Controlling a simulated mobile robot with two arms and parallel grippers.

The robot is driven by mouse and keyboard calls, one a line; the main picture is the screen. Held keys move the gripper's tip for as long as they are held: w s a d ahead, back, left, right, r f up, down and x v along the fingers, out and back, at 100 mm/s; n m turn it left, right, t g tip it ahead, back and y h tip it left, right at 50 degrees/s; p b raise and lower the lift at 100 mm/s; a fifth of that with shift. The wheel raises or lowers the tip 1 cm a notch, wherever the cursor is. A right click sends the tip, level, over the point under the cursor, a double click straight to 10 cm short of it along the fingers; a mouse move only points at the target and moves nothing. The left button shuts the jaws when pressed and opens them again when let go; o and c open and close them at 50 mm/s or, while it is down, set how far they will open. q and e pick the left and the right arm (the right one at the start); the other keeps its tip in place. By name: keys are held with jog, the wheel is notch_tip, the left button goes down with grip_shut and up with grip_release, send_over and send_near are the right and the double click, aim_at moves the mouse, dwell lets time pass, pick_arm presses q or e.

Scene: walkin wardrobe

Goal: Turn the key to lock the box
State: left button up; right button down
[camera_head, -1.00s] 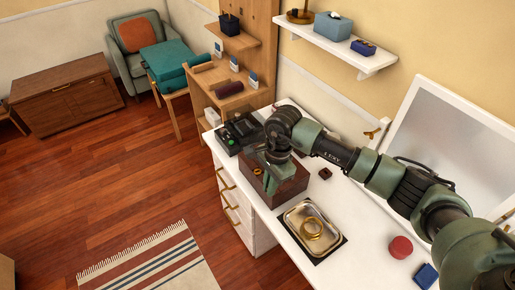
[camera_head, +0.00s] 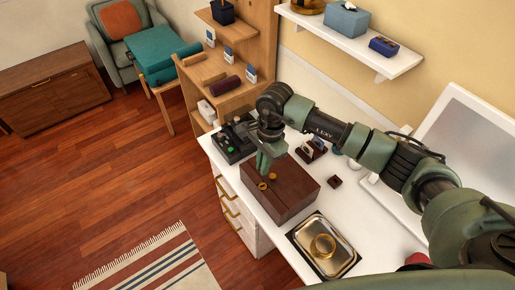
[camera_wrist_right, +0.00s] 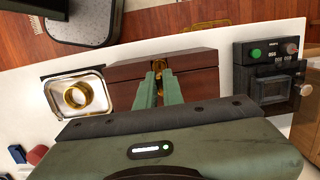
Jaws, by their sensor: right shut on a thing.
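The dark brown wooden box (camera_head: 290,194) stands closed on the white dresser top; it also shows in the right wrist view (camera_wrist_right: 203,70). Brass fittings (camera_head: 262,186) show on it, close to the fingertips. My right gripper (camera_head: 264,172) reaches down to the box. In the right wrist view its green fingers (camera_wrist_right: 160,82) are shut on a small brass key (camera_wrist_right: 160,68) at the box's front. The fingers hide most of the key, so its turn angle cannot be told.
A metal tray (camera_head: 338,262) with a gold ring-shaped piece (camera_head: 323,246) lies beside the box. A black device with buttons (camera_head: 232,143) stands on its other side. A small dark block (camera_head: 335,182) sits behind. A white shelf (camera_head: 350,40) hangs above.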

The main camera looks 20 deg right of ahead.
jog(key=shift+w, duration=0.25)
jog(key=shift+s+r, duration=0.25)
jog(key=shift+s, duration=0.25)
jog(key=shift+a+r, duration=0.1)
jog(key=shift+r, duration=0.1)
jog(key=shift+f+m, duration=0.25)
jog(key=shift+m, duration=0.15)
jog(key=b, duration=0.6)
send_over(262, 187)
jog(key=f, duration=0.5)
jog(key=shift+w+f, duration=0.15)
jog(key=shift+w, duration=0.05)
jog(key=shift+m, duration=0.8)
jog(key=shift+b, duration=0.6)
